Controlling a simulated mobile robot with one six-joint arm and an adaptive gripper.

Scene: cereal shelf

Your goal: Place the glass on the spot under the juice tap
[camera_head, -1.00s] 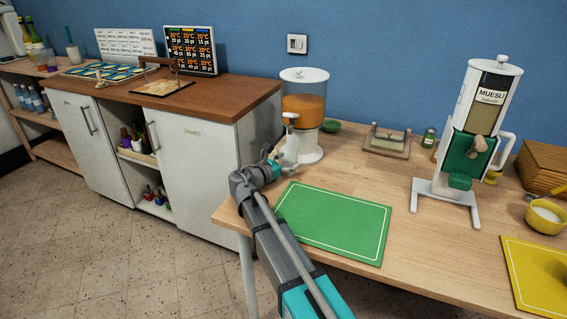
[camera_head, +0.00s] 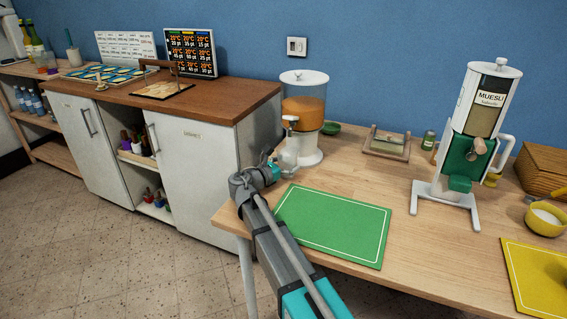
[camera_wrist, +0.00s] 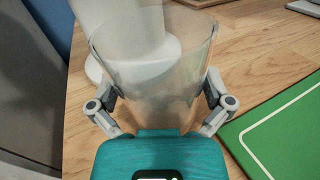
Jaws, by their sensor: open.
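The clear glass (camera_wrist: 165,85) stands between the two fingers of my gripper (camera_wrist: 155,78) in the wrist view. The fingers are open, one on each side of it; I cannot tell whether they touch it. Through the glass I see the white base (camera_wrist: 135,65) of the juice dispenser. In the head view the dispenser (camera_head: 303,112) holds orange juice and its tap (camera_head: 290,121) faces my gripper (camera_head: 277,168), which is just below and in front of the tap. The spot under the tap is mostly hidden by my gripper and the glass.
A green mat (camera_head: 333,224) lies right of my gripper on the wooden table. A muesli dispenser (camera_head: 468,150) stands farther right, with a yellow mat (camera_head: 540,275) nearer the front. A green bowl (camera_head: 331,128) is behind the juice dispenser. A white cabinet (camera_head: 190,175) is close on the left.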

